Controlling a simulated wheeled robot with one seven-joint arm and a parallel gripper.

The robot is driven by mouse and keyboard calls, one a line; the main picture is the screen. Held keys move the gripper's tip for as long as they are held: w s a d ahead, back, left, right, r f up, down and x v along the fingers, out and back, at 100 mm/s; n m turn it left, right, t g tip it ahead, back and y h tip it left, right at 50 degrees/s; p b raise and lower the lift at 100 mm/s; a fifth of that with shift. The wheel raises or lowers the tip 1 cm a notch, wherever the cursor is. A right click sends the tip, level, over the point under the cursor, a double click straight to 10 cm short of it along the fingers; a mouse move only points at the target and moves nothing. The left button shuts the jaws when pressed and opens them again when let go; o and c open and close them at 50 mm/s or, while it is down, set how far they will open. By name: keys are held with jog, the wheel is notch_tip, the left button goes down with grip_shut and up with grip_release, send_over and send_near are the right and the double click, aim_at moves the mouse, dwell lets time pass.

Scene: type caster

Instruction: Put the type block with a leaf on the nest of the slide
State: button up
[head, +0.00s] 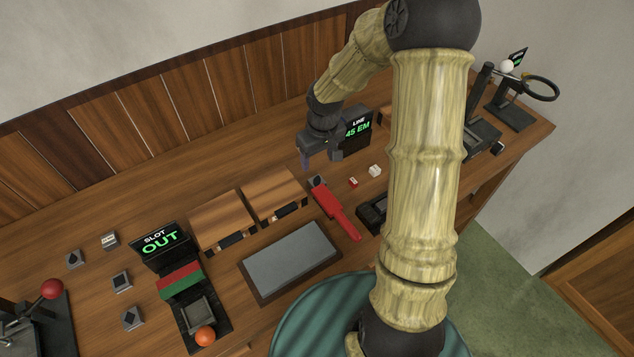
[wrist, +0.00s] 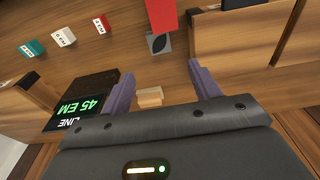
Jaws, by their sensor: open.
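A grey type block with a black leaf-shaped mark (wrist: 159,43) lies at the end of a red bar-like tool (wrist: 162,14) in the wrist view. In the head view the block (head: 317,181) shows at the far end of the red tool (head: 337,210); I cannot tell whether they touch. My gripper (head: 319,160) is open and empty above the table, behind the block. Its spread purple fingers (wrist: 161,76) point toward the block in the wrist view. The slide's square grey nest (head: 198,310) is at the front left, beside an orange knob (head: 205,335), and looks empty.
Wooden boxes (head: 222,218) and a grey slab (head: 290,260) lie between block and slide. A "45 EM" display (head: 357,128) and small blocks (head: 375,170) are near my gripper.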

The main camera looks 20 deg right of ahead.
send_over(317, 181)
notch_tip(317, 181, down, 5)
jog(key=shift+r, duration=0.15)
jog(key=shift+s+f, duration=0.1)
jog(key=shift+f, duration=0.25)
notch_tip(317, 181, down, 4)
jog(key=shift+f+p, duration=0.25)
jog(key=shift+p, duration=0.2)
jog(key=shift+c, duration=0.2)
jog(key=c, duration=1.2)
notch_tip(317, 181, up, 10)
jog(key=shift+r, duration=0.1)
jog(key=shift+c, duration=0.2)
